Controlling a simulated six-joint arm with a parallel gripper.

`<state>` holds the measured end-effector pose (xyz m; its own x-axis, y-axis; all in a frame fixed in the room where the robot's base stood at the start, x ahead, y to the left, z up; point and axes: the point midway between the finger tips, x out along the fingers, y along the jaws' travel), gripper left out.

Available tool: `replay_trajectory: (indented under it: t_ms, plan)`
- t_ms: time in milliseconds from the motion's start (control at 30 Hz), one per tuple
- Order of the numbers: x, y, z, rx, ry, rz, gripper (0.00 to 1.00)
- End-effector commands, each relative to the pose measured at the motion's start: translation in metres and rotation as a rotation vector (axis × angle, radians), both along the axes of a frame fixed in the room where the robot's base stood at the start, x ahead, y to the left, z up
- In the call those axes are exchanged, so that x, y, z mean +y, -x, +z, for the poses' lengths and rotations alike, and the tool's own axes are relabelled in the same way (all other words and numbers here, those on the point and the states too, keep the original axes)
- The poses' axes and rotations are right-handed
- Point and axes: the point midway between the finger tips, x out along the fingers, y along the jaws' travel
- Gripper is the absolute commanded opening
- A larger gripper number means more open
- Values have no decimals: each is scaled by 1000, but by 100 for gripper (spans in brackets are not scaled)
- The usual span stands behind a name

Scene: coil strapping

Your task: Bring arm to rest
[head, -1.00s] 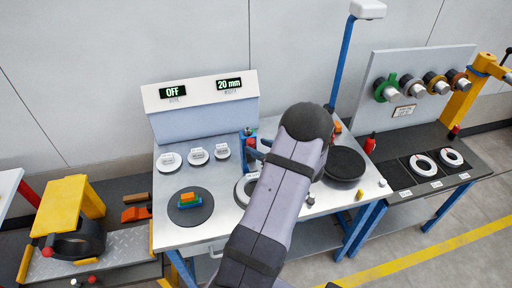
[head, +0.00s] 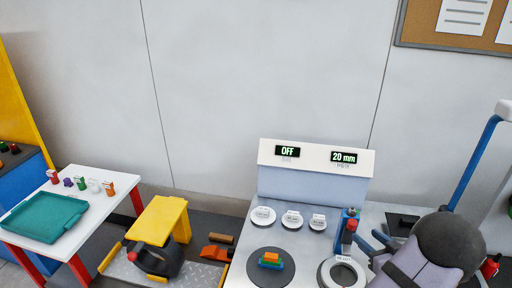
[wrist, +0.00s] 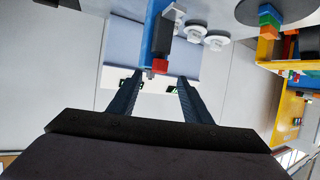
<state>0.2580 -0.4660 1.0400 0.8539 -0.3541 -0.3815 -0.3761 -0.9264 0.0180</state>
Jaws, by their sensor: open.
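My arm reaches in from the lower right of the head view, over the bench (head: 225,270). My gripper (head: 372,240) is beside a blue upright post with a red part (head: 347,228). In the wrist view, which shows the scene upside down, my gripper (wrist: 157,79) has its two dark fingers apart with nothing held between them. The blue post with its red end (wrist: 159,50) appears beyond the fingertips; I cannot tell whether they touch it. The white ring (head: 342,273) lies on the bench below the post. My arm hides part of the bench's right side.
The display panel (head: 315,170) reads OFF and 20 mm. Several white discs (head: 263,217) lie before it. Coloured blocks (head: 270,260) sit on a dark round pad. A yellow stand (head: 160,220) and a white table with a teal tray (head: 20,222) are left.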

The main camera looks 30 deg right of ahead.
Motion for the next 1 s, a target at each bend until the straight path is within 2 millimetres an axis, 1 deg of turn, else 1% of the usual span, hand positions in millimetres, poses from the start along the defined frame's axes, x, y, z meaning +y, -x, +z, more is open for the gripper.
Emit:
replay_trajectory:
  t_ms: [67,167,267,300,367,400,467,500,567,600,667,700,767,800,867,900,967,1000]
  plan:
    - [-2,5,-8,43,18,-3,45]
    - [-10,18,-25,137,31,-29,45]
    - [-25,43,-48,262,32,-110,45]
    - [-31,56,-58,319,23,-154,45]
    - [-36,80,-76,409,-9,-229,45]
    - [-35,98,-89,471,-42,-281,45]
    - [-28,126,-108,563,-108,-359,45]
    - [-19,144,-120,623,-161,-408,45]
    - [1,170,-138,709,-252,-476,45]
    - [16,186,-146,763,-316,-517,45]
    - [42,208,-154,836,-413,-575,45]
    - [60,220,-156,877,-479,-611,45]
    - [89,234,-156,934,-579,-658,45]
    - [108,237,-154,968,-642,-677,45]
    - [139,235,-147,1018,-733,-692,45]
    - [159,229,-141,1048,-792,-694,45]
    - [190,214,-128,1089,-869,-684,45]
    - [209,202,-119,1113,-910,-671,45]
